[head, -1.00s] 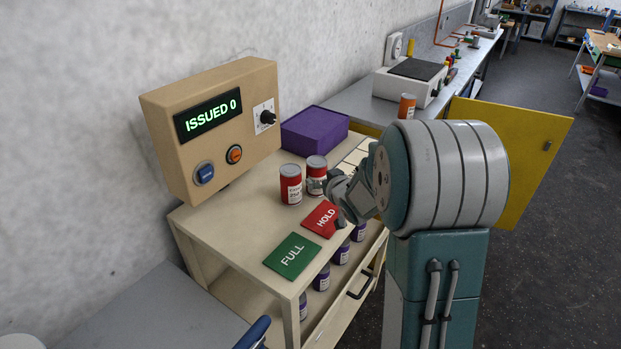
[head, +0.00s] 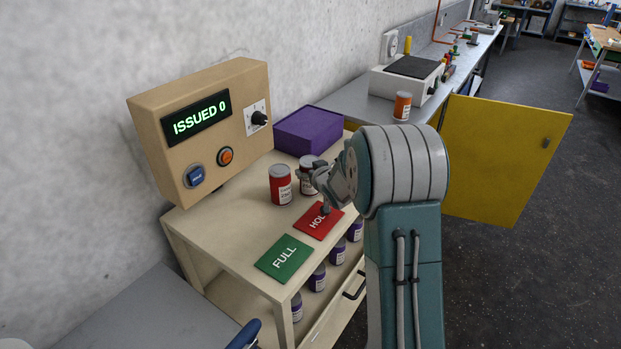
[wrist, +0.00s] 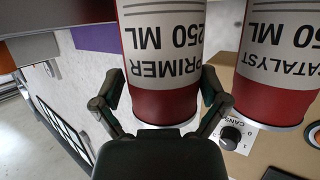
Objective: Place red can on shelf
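Two red cans with white labels stand upright on the cart top. The can marked PRIMER (wrist: 165,60) is between my gripper's fingers in the wrist view and is partly hidden by them in the head view (head: 308,178). The other can, marked CATALYST (wrist: 280,65), stands to its left in the head view (head: 280,185). My gripper (wrist: 162,88) has one finger on each side of the PRIMER can, close to its walls. I cannot tell whether both fingers press on it. The cart's lower shelf (head: 277,318) shows below, with several purple-banded cans.
A red HOLD card (head: 318,220) and a green FULL card (head: 284,258) lie on the cart top (head: 222,232). A control box reading ISSUED 0 (head: 205,130) and a purple box (head: 307,130) stand behind.

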